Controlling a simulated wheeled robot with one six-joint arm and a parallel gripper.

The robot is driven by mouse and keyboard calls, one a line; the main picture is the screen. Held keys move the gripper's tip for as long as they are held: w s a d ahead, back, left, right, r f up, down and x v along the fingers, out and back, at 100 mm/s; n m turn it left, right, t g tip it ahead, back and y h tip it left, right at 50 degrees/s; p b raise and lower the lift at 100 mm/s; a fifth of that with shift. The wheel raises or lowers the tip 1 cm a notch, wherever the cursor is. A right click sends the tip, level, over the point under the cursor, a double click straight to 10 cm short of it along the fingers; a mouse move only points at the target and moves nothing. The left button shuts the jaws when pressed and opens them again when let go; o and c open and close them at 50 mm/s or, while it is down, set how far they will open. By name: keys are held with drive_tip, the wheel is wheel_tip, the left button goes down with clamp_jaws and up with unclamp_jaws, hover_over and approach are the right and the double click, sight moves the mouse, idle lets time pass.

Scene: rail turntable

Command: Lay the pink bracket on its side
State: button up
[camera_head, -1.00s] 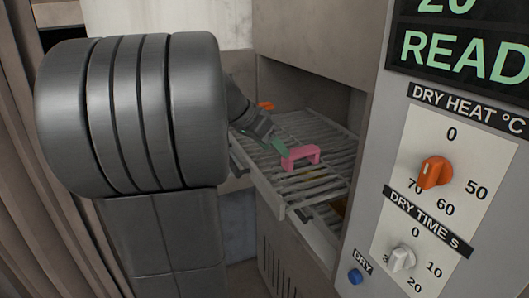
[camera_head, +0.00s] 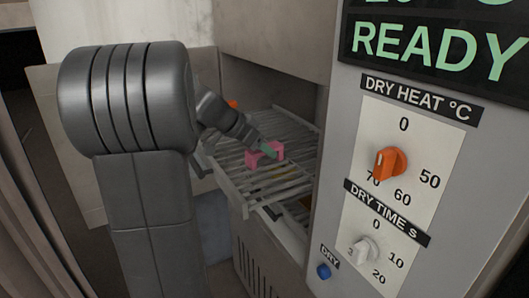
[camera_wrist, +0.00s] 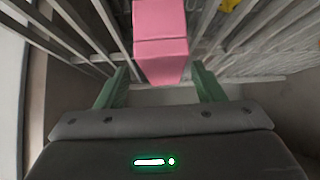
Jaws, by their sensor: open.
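The pink bracket (camera_head: 252,159) stands on the slatted metal rack (camera_head: 236,187) in the head view, its raised bar partly hidden by my gripper. My gripper (camera_head: 267,148) reaches in from the upper left, with a green finger over the bracket. In the wrist view the bracket (camera_wrist: 162,45) runs down from the top edge, and its near end lies between the two green fingertips of my gripper (camera_wrist: 161,75). The fingers are apart, with a gap on each side of the bracket. I cannot tell how far above the rack they are.
The rack juts from an opening in the machine, with the cabinet wall above it. The control panel (camera_head: 398,185) with dials stands close on the right. Something yellow (camera_wrist: 230,5) shows between the slats.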

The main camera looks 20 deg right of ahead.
drive_tip(key=x, duration=0.4)
drive_tip(key=shift+w+p, duration=0.25)
drive_tip(key=shift+p, duration=0.1)
drive_tip(key=shift+a, duration=0.1)
drive_tip(key=c, duration=1.2)
drive_tip(key=shift+c, duration=0.4)
